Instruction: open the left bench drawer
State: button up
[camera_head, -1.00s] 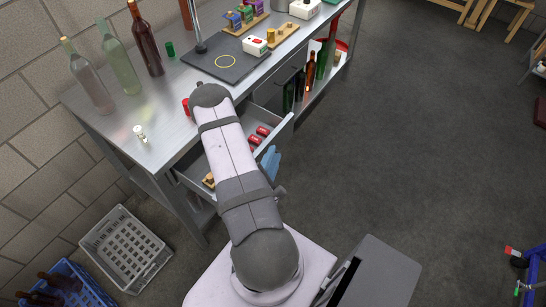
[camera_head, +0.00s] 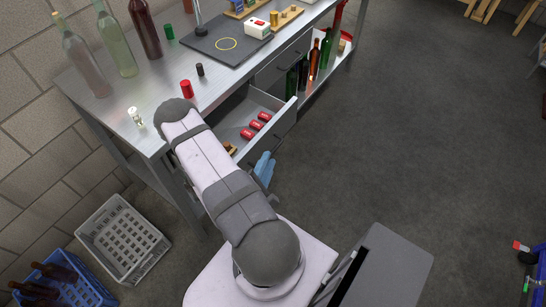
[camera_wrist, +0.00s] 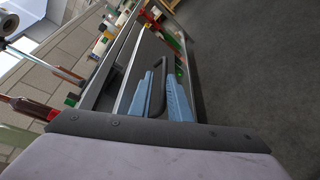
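The left bench drawer (camera_head: 236,117) is pulled out in the head view, its inside showing. It holds several red can-like items (camera_head: 256,125) and a brown item (camera_head: 229,149). My gripper's blue fingers (camera_head: 264,166) are just outside the drawer front, at its near side. In the wrist view my gripper (camera_wrist: 162,76) has its fingers apart, with a dark bar handle (camera_wrist: 160,70) in line between them on a dark grey front. I see no clear contact with the handle. In the head view my arm hides the drawer's near left part.
The steel bench top (camera_head: 215,85) carries a red cylinder (camera_head: 186,89), a small dark cylinder (camera_head: 200,70), a vial (camera_head: 135,117) and tall bottles (camera_head: 117,45). A white crate (camera_head: 122,240) and blue crate (camera_head: 62,285) stand at lower left.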

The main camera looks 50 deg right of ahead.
aim_at(273, 150)
jog(key=shift+s+a+f, duration=0.1)
jog(key=shift+a+f, duration=0.25)
jog(key=shift+f, duration=0.2)
jog(key=shift+d, duration=0.1)
jog(key=shift+p+x, duration=0.75)
jog(key=shift+x, duration=2.85)
grip_shut()
